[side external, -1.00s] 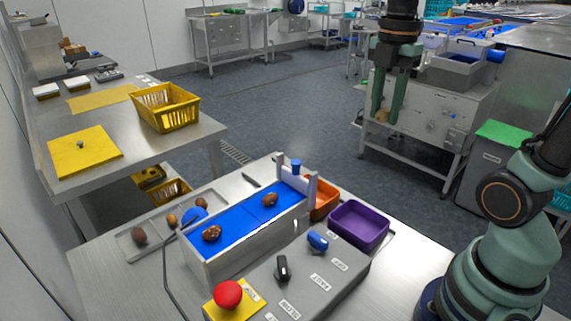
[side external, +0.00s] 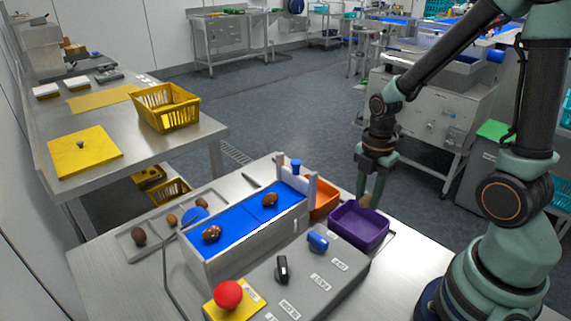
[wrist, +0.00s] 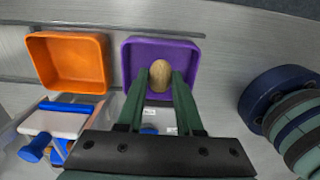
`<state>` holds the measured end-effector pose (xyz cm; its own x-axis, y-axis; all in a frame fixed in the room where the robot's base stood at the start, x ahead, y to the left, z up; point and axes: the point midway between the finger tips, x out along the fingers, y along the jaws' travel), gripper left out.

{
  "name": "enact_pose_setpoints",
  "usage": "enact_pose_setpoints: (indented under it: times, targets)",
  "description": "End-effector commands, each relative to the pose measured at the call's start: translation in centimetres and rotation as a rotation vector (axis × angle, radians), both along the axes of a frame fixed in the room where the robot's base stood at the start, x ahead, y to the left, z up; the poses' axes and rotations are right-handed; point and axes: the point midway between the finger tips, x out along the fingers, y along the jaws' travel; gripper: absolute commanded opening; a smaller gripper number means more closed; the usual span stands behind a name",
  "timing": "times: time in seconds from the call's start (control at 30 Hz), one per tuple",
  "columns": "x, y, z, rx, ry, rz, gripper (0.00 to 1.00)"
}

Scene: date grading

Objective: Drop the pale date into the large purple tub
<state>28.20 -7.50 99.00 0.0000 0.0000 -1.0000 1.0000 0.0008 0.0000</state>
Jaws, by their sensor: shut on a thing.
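The pale date (wrist: 160,75) is tan and oval, held between the fingertips of my gripper (wrist: 160,82) in the wrist view. My gripper also shows in the side view (side external: 369,198), pointing down at the far edge of the purple tub, shut on the date. In the side view the date (side external: 365,201) is partly hidden by the fingers. The large purple tub (side external: 347,232) stands at the right of the conveyor. In the wrist view the tub (wrist: 192,50) lies behind and around the date, with the date over its opening. The exact height above the tub cannot be told.
An orange tub (wrist: 42,62) stands beside the purple one. A blue conveyor (side external: 238,222) carries brown dates (side external: 270,199). A grey control box (side external: 300,275) with a red button (side external: 228,294) is in front. A metal tray (side external: 150,233) with several dates is at left.

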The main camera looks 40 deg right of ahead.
Motion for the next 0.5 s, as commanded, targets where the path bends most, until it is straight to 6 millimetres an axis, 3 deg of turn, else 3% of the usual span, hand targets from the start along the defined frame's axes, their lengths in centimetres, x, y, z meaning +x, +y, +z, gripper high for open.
enact_pose_setpoints:
  times: [0.23,0.5]
  targets:
    - [-0.1,0.0,-2.5,0.001,0.003,0.0,0.08]
    - [0.0,0.0,-3.3,0.0,0.0,0.0,0.08]
